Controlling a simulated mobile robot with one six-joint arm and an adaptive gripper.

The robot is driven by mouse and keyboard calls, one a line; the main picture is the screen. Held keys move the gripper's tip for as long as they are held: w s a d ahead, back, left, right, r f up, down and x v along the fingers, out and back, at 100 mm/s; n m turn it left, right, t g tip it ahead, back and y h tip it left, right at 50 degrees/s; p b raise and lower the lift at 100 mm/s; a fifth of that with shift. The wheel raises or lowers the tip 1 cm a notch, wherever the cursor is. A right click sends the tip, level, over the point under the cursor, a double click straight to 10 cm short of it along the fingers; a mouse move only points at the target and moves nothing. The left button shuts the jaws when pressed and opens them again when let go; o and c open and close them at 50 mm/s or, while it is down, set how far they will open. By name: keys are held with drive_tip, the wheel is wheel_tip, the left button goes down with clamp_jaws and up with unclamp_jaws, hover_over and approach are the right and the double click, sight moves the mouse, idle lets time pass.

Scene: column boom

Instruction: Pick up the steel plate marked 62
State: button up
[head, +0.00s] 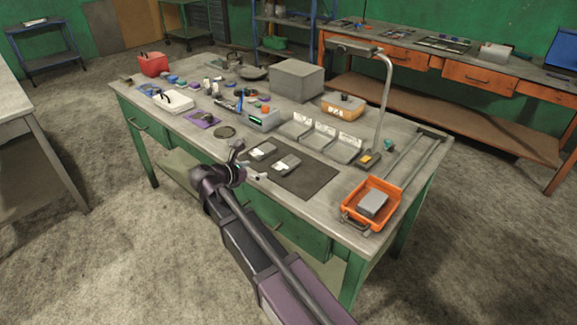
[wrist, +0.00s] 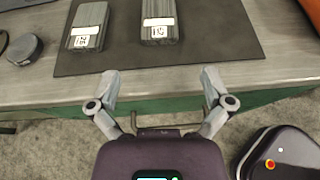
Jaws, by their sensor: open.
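Two grey steel plates lie side by side on a dark mat at the bench's front edge. The left plate (head: 262,151) and the right plate (head: 286,164) each carry a white label. Both also show in the wrist view, the left plate (wrist: 88,22) and the right plate (wrist: 160,18). The label numbers are too small and blurred to read surely, so I cannot tell which is 62. My gripper (wrist: 160,80) is open and empty, over the bench's front edge, with both plates ahead of its fingertips. In the head view my gripper (head: 244,165) is near the front edge, left of the mat.
The dark mat (head: 308,182) has bare room right of the plates. An orange bin (head: 351,213) holding a grey block stands further right. Labelled grey holders (head: 325,139) stand behind the mat, beside a lamp post (head: 382,100). A round dark disc (head: 225,132) lies left.

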drive_tip(key=b, duration=0.3)
approach(286, 163)
drive_tip(key=x, duration=0.2)
drive_tip(key=shift+w+d+f, duration=0.15)
drive_tip(key=shift+f, duration=0.15)
drive_tip(key=shift+w+d+f, duration=0.1)
drive_tip(key=shift+w+d, duration=0.2)
drive_tip(key=shift+b+x, duration=0.95)
drive_tip(key=shift+x, duration=1.65)
drive_tip(key=c, duration=1.1)
